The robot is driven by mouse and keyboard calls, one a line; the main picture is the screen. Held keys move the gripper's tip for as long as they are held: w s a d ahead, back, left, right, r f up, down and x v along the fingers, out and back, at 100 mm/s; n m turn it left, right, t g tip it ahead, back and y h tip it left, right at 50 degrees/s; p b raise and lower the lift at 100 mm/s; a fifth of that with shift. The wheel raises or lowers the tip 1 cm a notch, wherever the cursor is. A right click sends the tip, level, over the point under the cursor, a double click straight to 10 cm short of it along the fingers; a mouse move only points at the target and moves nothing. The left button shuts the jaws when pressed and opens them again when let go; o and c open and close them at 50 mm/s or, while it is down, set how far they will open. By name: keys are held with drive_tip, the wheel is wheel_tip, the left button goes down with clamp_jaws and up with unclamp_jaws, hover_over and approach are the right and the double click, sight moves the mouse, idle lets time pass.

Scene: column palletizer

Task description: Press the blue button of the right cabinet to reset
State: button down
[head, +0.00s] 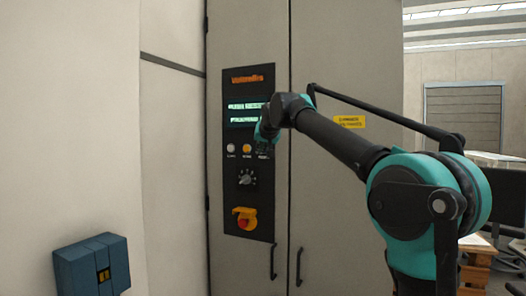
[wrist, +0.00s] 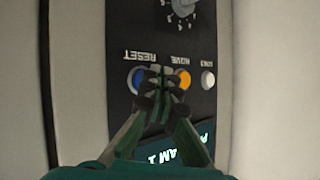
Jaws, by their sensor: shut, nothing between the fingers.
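The grey cabinet (head: 345,200) carries a black control panel (head: 237,190). In the wrist view, which shows the panel upside down, the blue button (wrist: 137,79) sits beside the word RESET. My gripper (wrist: 161,72) is shut and empty, its fingertips in front of the panel between the blue button and the yellow button (wrist: 184,79). The fingers partly cover the blue button's edge. I cannot tell whether they touch the panel. In the head view my gripper (head: 264,143) is at the button row's right end and hides the blue button.
A white button (head: 230,148) is left of the yellow one. Door handles (head: 273,262) stand low. A blue box (head: 92,266) is at lower left.

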drive_tip(key=shift+w, duration=0.1)
drive_tip(key=shift+w+d, duration=0.15)
drive_tip(key=shift+w, duration=0.15)
drive_tip(key=shift+w+d, duration=0.1)
drive_tip(key=shift+w, duration=0.25)
idle(0.8)
drive_tip(key=shift+s, duration=0.1)
drive_tip(key=shift+s+a, duration=0.25)
drive_tip(key=shift+s, duration=0.4)
drive_tip(key=shift+s+a, duration=0.3)
drive_tip(key=shift+s, duration=0.5)
drive_tip(key=shift+s+a, duration=0.3)
drive_tip(key=shift+s, duration=0.5)
drive_tip(key=shift+s+a, duration=0.3)
drive_tip(key=shift+s, duration=0.5)
